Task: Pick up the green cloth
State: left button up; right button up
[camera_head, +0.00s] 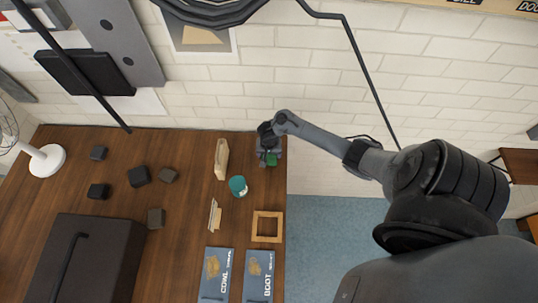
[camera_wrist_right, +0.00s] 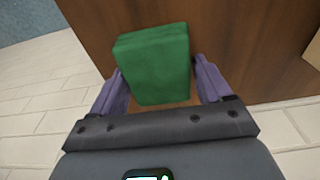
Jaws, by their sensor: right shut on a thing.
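The green cloth (camera_wrist_right: 153,58) is a folded, block-like bundle between the two purple fingers of my right gripper (camera_wrist_right: 160,80) in the right wrist view. The right gripper is shut on it. In the head view the right gripper (camera_head: 268,156) is at the far right corner of the wooden table, and only a small green patch of the cloth (camera_head: 271,160) shows beneath it. I cannot tell whether the cloth touches the tabletop. My left gripper is not in view.
A teal cup (camera_head: 238,186) and a light wooden piece (camera_head: 221,158) stand left of the gripper. A square wooden frame (camera_head: 267,226) and two blue boxes (camera_head: 217,275) lie nearer. Several dark blocks (camera_head: 139,176) and a white fan (camera_head: 46,160) are at left. A brick wall backs the table.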

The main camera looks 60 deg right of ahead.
jog(key=shift+r, duration=0.1)
jog(key=shift+r+p, duration=0.3)
jog(key=shift+r, duration=0.3)
jog(key=r, duration=0.1)
jog(key=r+p, duration=0.1)
jog(key=s+r, duration=0.1)
jog(key=shift+d+r, duration=0.3)
jog(key=shift+d, duration=0.1)
jog(key=s+d+r+p, duration=0.2)
jog(key=s+d+r, duration=0.4)
jog(key=s, duration=0.2)
jog(key=shift+d+p, duration=0.35)
